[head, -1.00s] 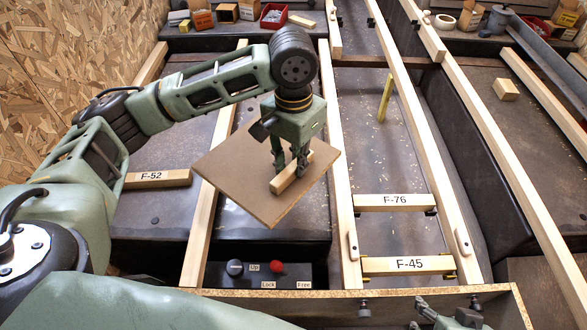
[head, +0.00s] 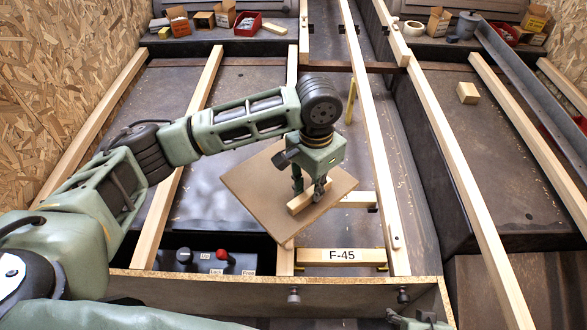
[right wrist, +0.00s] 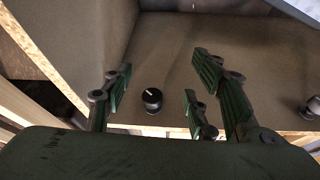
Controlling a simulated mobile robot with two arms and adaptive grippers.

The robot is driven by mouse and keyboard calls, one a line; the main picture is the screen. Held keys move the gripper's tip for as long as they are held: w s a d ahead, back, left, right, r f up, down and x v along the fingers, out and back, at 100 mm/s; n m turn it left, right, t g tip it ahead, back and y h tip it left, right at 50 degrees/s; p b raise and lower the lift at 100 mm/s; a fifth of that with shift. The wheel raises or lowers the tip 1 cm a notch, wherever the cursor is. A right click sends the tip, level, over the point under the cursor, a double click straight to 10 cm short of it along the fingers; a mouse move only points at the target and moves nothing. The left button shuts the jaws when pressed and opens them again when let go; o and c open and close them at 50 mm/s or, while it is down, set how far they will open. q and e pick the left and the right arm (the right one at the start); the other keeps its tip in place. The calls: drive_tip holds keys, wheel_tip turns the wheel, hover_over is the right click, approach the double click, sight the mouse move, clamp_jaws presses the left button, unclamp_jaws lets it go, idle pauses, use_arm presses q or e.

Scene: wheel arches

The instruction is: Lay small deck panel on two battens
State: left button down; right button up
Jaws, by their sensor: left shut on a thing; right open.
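My left gripper (head: 308,190) is shut on the wooden grip block on top of the brown deck panel (head: 252,184). The panel hangs turned cornerwise over the left long rail and part of the bay beside it; I cannot tell its height above the battens. The near batten, F-45 (head: 326,256), spans the bay and its label shows. The panel and gripper hide most of the farther batten (head: 358,201), label included. My right gripper (right wrist: 165,78) is open and empty in the right wrist view; only a bit of it shows at the bottom of the head view.
Long wooden rails run away from me on both sides of the bay. A front board (head: 240,288) with knobs crosses the near edge. A control box with a red knob (head: 222,255) stands left of the bay. A loose wood block (head: 467,93) lies at right.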

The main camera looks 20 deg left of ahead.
drive_tip(key=shift+s+d+f+g+p, duration=0.85)
drive_tip(key=shift+s+f+p, duration=1.5)
drive_tip(key=shift+f, duration=2.25)
use_arm(q)
drive_tip(key=shift+s+d+f+m+b, duration=0.25)
drive_tip(key=shift+d+f+m+b, duration=1)
drive_tip(key=shift+d+f, duration=0.75)
drive_tip(key=shift+s+d+f+m+b, duration=0.25)
drive_tip(key=shift+d+f+m+b, duration=0.55)
drive_tip(key=shift+d+f+m, duration=1.15)
drive_tip(key=shift+s+d+f+m+b, duration=0.25)
drive_tip(key=shift+d+f+m+b, duration=1.05)
drive_tip(key=shift+f, duration=1.2)
drive_tip(key=shift+d+f+n, duration=0.25)
drive_tip(key=shift+f+n, duration=0.05)
drive_tip(key=shift+f+b, duration=0.25)
drive_tip(key=shift+b, duration=0.3)
drive_tip(key=shift+f+b, duration=0.45)
drive_tip(key=shift+b, duration=0.3)
drive_tip(key=shift+f, duration=0.6)
drive_tip(key=shift+f+p, duration=0.4)
drive_tip(key=shift+p, duration=0.1)
use_arm(e)
drive_tip(key=w+v, duration=0.2)
drive_tip(key=v, duration=0.6)
drive_tip(key=w+a+r+v, duration=0.1)
drive_tip(key=w+v, duration=0.1)
drive_tip(key=v, duration=0.6)
drive_tip(key=shift+r+t, duration=0.35)
drive_tip(key=shift+t, duration=0.1)
